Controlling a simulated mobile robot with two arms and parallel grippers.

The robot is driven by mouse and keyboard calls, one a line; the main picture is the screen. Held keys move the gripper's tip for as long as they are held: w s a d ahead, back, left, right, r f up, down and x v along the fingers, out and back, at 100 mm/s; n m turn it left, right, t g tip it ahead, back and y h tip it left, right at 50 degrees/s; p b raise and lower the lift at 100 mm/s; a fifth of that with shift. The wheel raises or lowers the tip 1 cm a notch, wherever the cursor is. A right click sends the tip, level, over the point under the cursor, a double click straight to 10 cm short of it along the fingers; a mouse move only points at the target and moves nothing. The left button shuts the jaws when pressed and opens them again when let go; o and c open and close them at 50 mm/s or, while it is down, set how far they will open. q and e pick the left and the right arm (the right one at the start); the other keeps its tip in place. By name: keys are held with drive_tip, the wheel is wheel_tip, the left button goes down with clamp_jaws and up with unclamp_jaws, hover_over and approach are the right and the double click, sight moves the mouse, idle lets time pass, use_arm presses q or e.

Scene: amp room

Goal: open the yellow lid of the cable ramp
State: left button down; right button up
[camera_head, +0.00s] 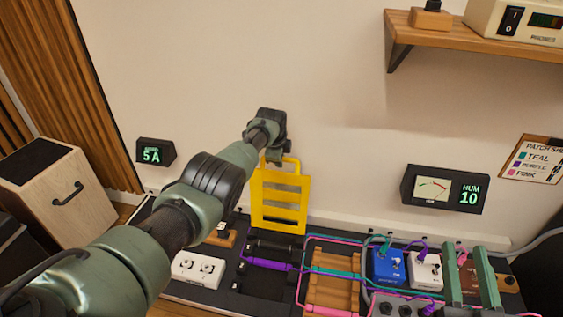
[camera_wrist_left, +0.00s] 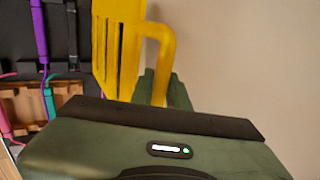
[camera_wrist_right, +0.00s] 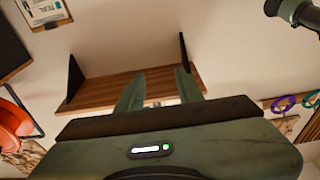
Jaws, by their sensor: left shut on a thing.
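The yellow lid (camera_head: 280,213) is a slotted panel with a loop handle at its top. It stands raised, nearly upright near the wall, at the back of the black cable ramp (camera_head: 240,301). The ramp's channel shows open, with a purple cable (camera_head: 266,264) across it. My left gripper (camera_head: 276,158) is shut on the lid's handle. The left wrist view shows the yellow lid (camera_wrist_left: 123,45) and its handle between the fingers, which are partly hidden. My right gripper (camera_head: 468,274) is open and empty at the lower right; its two fingers also stand apart in the right wrist view (camera_wrist_right: 159,90).
Right of the ramp are a wooden slatted piece (camera_head: 333,295), a blue pedal (camera_head: 386,267) and a white pedal (camera_head: 425,272) with cables. A white socket box (camera_head: 197,268) sits left. A wall shelf (camera_head: 478,37) is at upper right. The wall above the lid is clear.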

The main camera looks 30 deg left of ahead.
use_arm(q)
drive_tip(key=shift+w+a+f, duration=0.1)
drive_tip(key=shift+w+a, duration=0.1)
drive_tip(key=shift+w, duration=0.1)
use_arm(e)
drive_tip(key=shift+w+r+t, duration=0.15)
drive_tip(key=shift+r+t, duration=0.55)
drive_tip(key=shift+r, duration=0.55)
use_arm(q)
drive_tip(key=c, duration=1.4)
unclamp_jaws()
drive_tip(key=shift+o, duration=0.2)
use_arm(e)
drive_tip(key=shift+f, duration=0.1)
